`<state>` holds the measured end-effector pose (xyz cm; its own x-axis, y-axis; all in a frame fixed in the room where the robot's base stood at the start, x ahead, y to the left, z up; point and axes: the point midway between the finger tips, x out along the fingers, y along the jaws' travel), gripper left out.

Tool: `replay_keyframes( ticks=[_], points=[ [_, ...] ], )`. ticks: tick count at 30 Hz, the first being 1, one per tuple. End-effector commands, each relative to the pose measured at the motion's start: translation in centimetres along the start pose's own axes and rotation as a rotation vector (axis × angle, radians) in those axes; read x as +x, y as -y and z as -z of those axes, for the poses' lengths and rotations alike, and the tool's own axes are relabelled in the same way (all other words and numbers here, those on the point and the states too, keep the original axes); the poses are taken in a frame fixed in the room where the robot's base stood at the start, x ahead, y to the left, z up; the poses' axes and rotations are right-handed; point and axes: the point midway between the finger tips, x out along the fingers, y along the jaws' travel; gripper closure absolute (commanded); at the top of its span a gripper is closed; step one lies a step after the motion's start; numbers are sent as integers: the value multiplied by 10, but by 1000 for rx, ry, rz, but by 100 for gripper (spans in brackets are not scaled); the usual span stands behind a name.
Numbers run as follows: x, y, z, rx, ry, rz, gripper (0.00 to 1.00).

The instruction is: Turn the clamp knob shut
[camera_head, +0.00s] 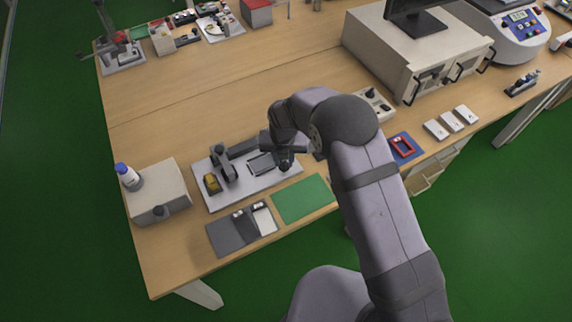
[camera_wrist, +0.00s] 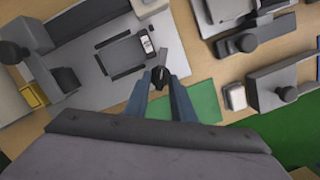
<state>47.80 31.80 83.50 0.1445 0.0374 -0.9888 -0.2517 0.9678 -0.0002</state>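A light grey plate (camera_head: 222,203) on the bench carries a dark upright fixture (camera_head: 227,172) with a yellow block (camera_head: 212,184) at its left and a dark tray (camera_head: 262,164). In the wrist view, a small black knob (camera_wrist: 160,78) is at the plate's right end, between the fingertips of my gripper (camera_wrist: 159,75). The fingers stand apart, one on each side of the knob; whether they press on it is not clear. In the camera_head view, my gripper (camera_head: 286,158) is over the plate's right end and the dark wrist hides most of the knob.
A green mat (camera_head: 304,198) and an open dark case (camera_head: 232,236) lie in front of the plate. A blue mat with a red frame (camera_head: 402,146) is right. Bare bench lies behind the plate.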

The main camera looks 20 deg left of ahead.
Motion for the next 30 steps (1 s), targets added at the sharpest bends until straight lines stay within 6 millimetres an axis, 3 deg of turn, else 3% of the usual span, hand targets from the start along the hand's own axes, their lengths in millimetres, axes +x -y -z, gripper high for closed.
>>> replay_keyframes(
  ticks=[5,8,30],
  points=[
    [0,0,0,0,0,0,77],
    [0,0,0,0,0,0,100],
    [-1,0,0,-187,0,-29,100]
  ],
)
